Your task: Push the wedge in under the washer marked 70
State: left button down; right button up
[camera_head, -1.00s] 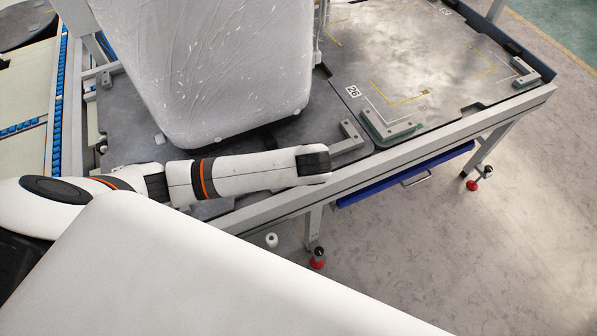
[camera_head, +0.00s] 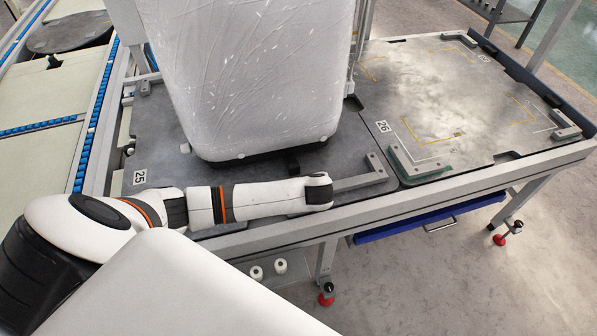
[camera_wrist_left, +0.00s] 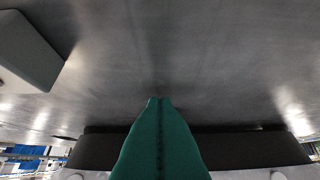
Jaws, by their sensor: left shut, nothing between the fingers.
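The big white washer (camera_head: 255,75) stands on the grey worktable (camera_head: 160,150), its front face streaked; no number 70 is readable on it. A small dark piece (camera_head: 293,167) shows at the foot of its front; I cannot tell if it is the wedge. My left arm reaches across in front, and its gripper is not clearly visible in the head view. In the left wrist view the green fingers of my left gripper (camera_wrist_left: 160,101) are shut and empty over the grey surface. A long dark bar (camera_wrist_left: 240,146) crosses behind them; whether they touch is unclear. My right gripper is out of view.
A grey corner stop (camera_head: 362,181) lies right of my wrist, and another (camera_head: 420,164) stands beside label 26 (camera_head: 382,127). Label 25 (camera_head: 139,177) is at the left. A grey block (camera_wrist_left: 25,50) shows in the wrist view. The right tabletop is mostly clear.

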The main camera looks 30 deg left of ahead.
pick_arm(q)
jog(key=shift+w+a, duration=0.5)
jog(key=shift+a, duration=0.1)
jog(key=shift+w, duration=0.1)
